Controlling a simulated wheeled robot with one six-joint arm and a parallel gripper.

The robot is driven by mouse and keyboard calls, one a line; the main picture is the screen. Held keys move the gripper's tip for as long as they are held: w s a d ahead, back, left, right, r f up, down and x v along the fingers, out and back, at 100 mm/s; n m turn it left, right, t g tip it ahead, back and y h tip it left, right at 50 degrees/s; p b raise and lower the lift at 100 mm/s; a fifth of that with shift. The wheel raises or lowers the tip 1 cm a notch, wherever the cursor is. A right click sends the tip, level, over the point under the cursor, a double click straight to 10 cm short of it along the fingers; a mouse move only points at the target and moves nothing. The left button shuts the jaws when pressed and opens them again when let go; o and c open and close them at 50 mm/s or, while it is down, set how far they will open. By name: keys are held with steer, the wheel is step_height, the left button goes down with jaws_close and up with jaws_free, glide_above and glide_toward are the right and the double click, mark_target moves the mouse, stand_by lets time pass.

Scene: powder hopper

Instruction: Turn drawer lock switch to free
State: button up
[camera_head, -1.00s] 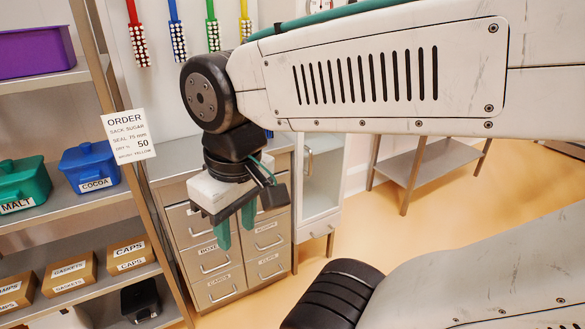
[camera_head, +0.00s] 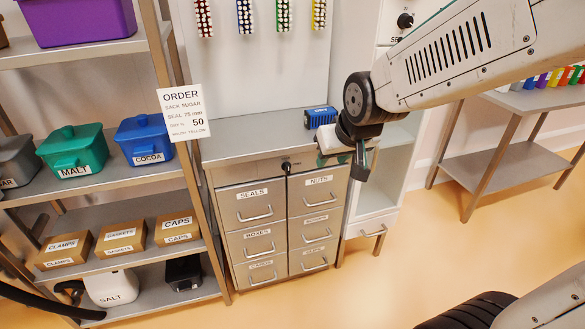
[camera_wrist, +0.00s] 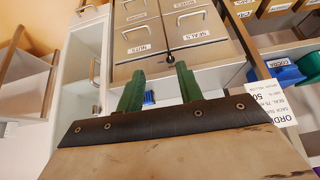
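The drawer cabinet (camera_head: 264,172) stands in the middle of the head view, all its drawers shut. The dark lock switch (camera_head: 286,166) is small, on the strip above the drawers, between the SEALS and NUTS columns. It also shows in the wrist view as a small dark round part (camera_wrist: 170,58), upper middle; its setting is too small to read. My gripper (camera_head: 360,168) is right of the switch in the head view and does not touch it. In the wrist view its two green fingers (camera_wrist: 160,70) are apart with nothing between them.
A blue box (camera_head: 320,118) sits on the cabinet top. A shelf rack (camera_head: 105,178) with bins and cartons stands left, with an ORDER sign (camera_head: 184,113) at its edge. A white cabinet (camera_head: 378,205) stands right. The floor in front is clear.

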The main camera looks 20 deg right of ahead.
steer(key=w+a+f+t, duration=0.1)
steer(key=w+f+t, duration=0.15)
steer(key=w, duration=0.35)
steer(key=w+f+t, duration=0.1)
steer(key=w+f, duration=0.3)
steer(key=w, duration=0.2)
steer(key=t, duration=0.5)
glide_toward(289, 167)
step_height(289, 167, up, 3)
steer(key=w, duration=0.2)
step_height(289, 167, down, 6)
steer(key=t, duration=0.3)
steer(key=w, duration=0.7)
steer(key=shift+r, duration=0.15)
steer(key=shift+a, duration=0.1)
jaws_close()
